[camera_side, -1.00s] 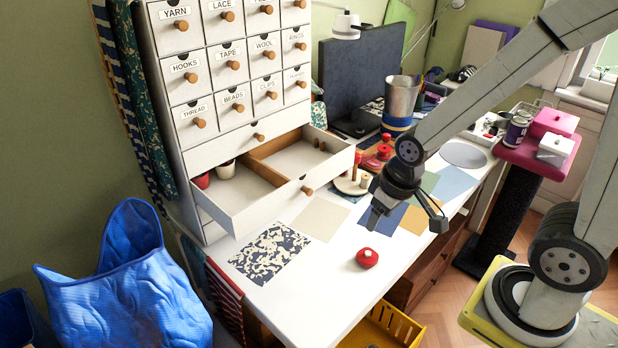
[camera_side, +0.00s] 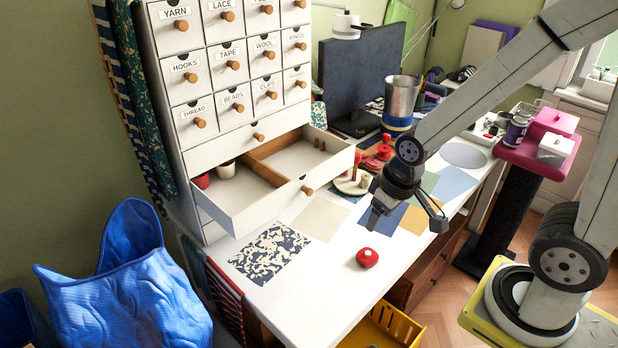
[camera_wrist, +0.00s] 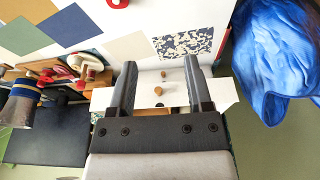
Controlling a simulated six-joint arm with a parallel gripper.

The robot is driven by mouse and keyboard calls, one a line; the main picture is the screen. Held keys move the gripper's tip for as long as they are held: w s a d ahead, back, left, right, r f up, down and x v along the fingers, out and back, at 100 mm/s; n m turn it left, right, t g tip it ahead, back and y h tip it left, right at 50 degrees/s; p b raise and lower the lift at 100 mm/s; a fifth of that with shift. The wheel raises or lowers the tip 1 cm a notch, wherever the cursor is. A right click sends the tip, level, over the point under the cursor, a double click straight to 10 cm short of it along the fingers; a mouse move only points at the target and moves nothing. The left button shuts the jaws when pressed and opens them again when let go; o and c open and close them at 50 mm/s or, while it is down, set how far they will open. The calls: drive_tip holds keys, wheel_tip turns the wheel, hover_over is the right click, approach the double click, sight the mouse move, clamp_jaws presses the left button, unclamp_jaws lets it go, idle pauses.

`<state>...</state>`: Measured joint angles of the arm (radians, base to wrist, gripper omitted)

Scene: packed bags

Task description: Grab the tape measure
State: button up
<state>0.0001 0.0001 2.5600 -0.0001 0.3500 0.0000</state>
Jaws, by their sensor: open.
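A small rounded red item, which looks like the tape measure (camera_side: 367,257), lies on the white table near its front edge. In the wrist view, part of a red item (camera_wrist: 118,3) shows at the top edge, cut off by the frame, and seems to be the same one. My gripper (camera_side: 408,214) is above the table, up and to the right of the red item in the side view, and apart from it. Its fingers are spread with nothing between them; the wrist view also shows my gripper (camera_wrist: 164,64) empty.
A white drawer cabinet (camera_side: 213,158) stands at the left with an open drawer (camera_side: 240,218) reaching over the table (camera_side: 318,290). Flat fabric squares (camera_side: 270,252) lie on the table. A blue bag (camera_side: 130,285) stands at the left, and a yellow crate (camera_side: 395,322) is below the front edge.

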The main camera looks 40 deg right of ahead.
idle(0.3)
drive_tip(key=o, duration=0.5)
drive_tip(key=m+t+y, duration=0.8)
drive_tip(key=m+y, duration=0.1)
drive_tip(key=m, duration=2)
approach(371, 252)
drive_tip(key=x, duration=0.3)
drive_tip(key=shift+d, duration=0.2)
drive_tip(key=shift+w, duration=0.1)
drive_tip(key=shift+x, duration=1.35)
